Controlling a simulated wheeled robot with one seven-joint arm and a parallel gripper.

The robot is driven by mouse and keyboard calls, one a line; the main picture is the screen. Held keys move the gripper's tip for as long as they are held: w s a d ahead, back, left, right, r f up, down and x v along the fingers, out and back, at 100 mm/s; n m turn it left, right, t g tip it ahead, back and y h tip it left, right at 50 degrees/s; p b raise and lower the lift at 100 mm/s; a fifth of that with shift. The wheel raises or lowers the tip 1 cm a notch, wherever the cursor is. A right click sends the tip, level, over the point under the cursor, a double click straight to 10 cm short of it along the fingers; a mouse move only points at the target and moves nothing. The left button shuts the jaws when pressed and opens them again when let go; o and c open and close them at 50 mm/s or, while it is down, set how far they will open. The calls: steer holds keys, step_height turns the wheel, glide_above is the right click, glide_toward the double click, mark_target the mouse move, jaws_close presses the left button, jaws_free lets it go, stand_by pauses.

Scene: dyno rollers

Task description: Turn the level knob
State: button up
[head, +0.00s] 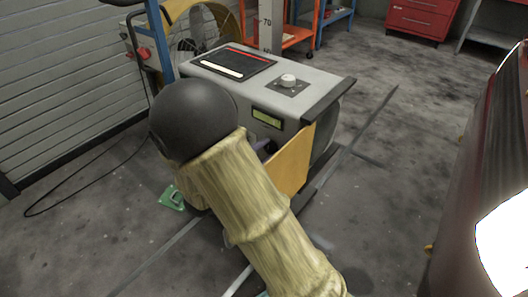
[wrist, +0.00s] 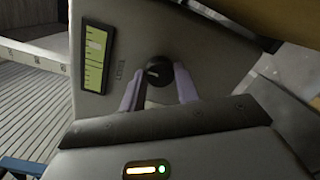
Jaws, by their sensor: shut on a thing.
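The level knob (wrist: 159,71) is a small round black knob with a light pointer mark on the grey front panel. My gripper (wrist: 160,83) has its two pale purple fingers on either side of it, shut on it. Beside the knob, a small sideways label and a yellow-green display (wrist: 95,58) show in the wrist view. In the head view, the same display (head: 267,118) is on the front of the grey machine (head: 318,83). My arm hides the knob and most of my gripper there.
A white knob (head: 289,80) and a black panel (head: 228,64) are on the machine's top. A dark bar (head: 329,99) edges its right end. A yellow fan (head: 200,28) stands behind. A dark vehicle body (head: 482,165) is at right. Open floor lies between.

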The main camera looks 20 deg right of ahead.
steer(key=shift+r+n+p, duration=0.1)
steer(key=shift+n+p, duration=0.3)
steer(key=shift+p, duration=0.3)
steer(key=n+p, duration=0.2)
steer(key=p, duration=0.2)
steer(key=shift+r+n, duration=0.1)
steer(key=shift+n, duration=0.3)
steer(key=n+p, duration=0.4)
steer(key=p, duration=0.2)
steer(key=shift+s+n+t, duration=0.1)
steer(key=shift+n+t, duration=0.2)
steer(key=n+p, duration=0.4)
steer(key=p, duration=0.2)
steer(key=shift+n, duration=0.3)
steer(key=n+p, duration=0.2)
steer(key=shift+d+f+n+t+p, duration=0.1)
steer(key=shift+f+n+t+p, duration=0.2)
steer(key=shift+p, duration=0.05)
steer(key=shift+f, duration=0.1)
steer(key=o, duration=1)
steer(key=shift+c, duration=0.2)
